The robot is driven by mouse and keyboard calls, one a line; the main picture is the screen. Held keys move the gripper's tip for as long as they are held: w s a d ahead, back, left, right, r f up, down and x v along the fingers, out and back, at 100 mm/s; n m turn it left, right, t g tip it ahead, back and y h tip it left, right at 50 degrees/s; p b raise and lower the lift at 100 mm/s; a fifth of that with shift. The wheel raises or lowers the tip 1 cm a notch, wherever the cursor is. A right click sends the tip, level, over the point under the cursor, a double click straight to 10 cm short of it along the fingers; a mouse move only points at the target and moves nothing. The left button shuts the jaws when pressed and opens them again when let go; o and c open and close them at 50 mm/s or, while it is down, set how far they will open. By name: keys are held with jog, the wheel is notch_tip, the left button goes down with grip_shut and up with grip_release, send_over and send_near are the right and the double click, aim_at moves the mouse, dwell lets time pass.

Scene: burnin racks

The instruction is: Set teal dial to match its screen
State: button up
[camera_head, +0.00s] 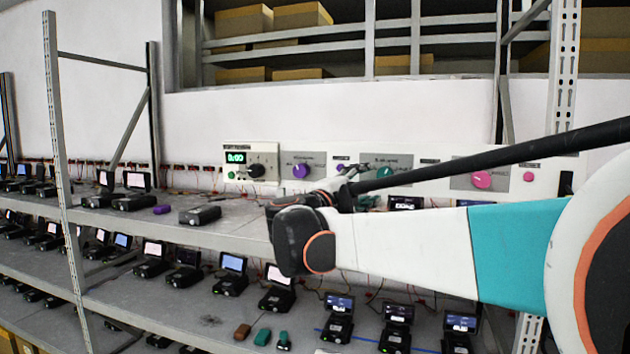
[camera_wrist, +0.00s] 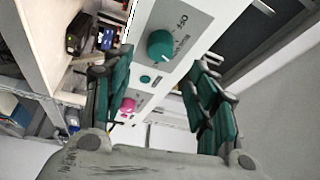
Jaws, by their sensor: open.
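The round teal dial (camera_wrist: 160,45) sits on a grey plate (camera_wrist: 186,22) on the white wall panel. In the head view the teal dial (camera_head: 386,173) shows beyond my gripper. My gripper (camera_wrist: 158,70) is open and empty. Its teal-padded fingers point toward the panel, and in the wrist view the dial appears between and just beyond the fingertips, seemingly apart from them. In the head view my gripper (camera_head: 345,182) is partly hidden by my arm. Dark marks stand on the plate beside the dial; I cannot read them surely. I cannot make out which screen belongs to the teal dial.
A small teal button (camera_wrist: 145,78) and a pink dial (camera_wrist: 128,105) are near. The panel also bears a purple dial (camera_head: 301,171) and a black dial (camera_head: 256,171) beside a lit green screen (camera_head: 235,157). Shelves (camera_head: 240,232) with several small devices run below.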

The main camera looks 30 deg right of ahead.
jog(key=v, duration=0.4)
jog(key=shift+s, duration=0.15)
jog(key=shift+a, duration=0.1)
jog(key=w+a+f+n+t+y+b, duration=0.4)
jog(key=a+f+n+t+y+b, duration=0.5)
jog(key=a+n+t+b, duration=0.4)
jog(key=s+a+f+n+y+b, duration=0.3)
jog(key=a+f+n+y+b, duration=0.2)
jog(key=a+f+n+y, duration=0.6)
jog(key=s+a+f+n+g+b, duration=0.2)
jog(key=s+f+g+b, duration=0.15)
jog(key=f, duration=0.75)
jog(key=s+a+f+n+g+b, duration=0.2)
jog(key=s+f+g+b, duration=0.15)
jog(key=f, duration=0.85)
jog(key=s+d+f+n+g+h+b, duration=0.1)
jog(key=s+f+g+b, duration=0.1)
jog(key=s+f, duration=0.5)
jog(key=s+d+f+n+g+b, duration=0.1)
jog(key=s+d+f+g+b, duration=0.1)
jog(key=s+f, duration=0.5)
notch_tip(320, 180, down, 6)
jog(key=shift+d+r+g+h+b, duration=0.15)
jog(key=shift+g+h+b, duration=0.3)
jog(key=shift+b, duration=0.5)
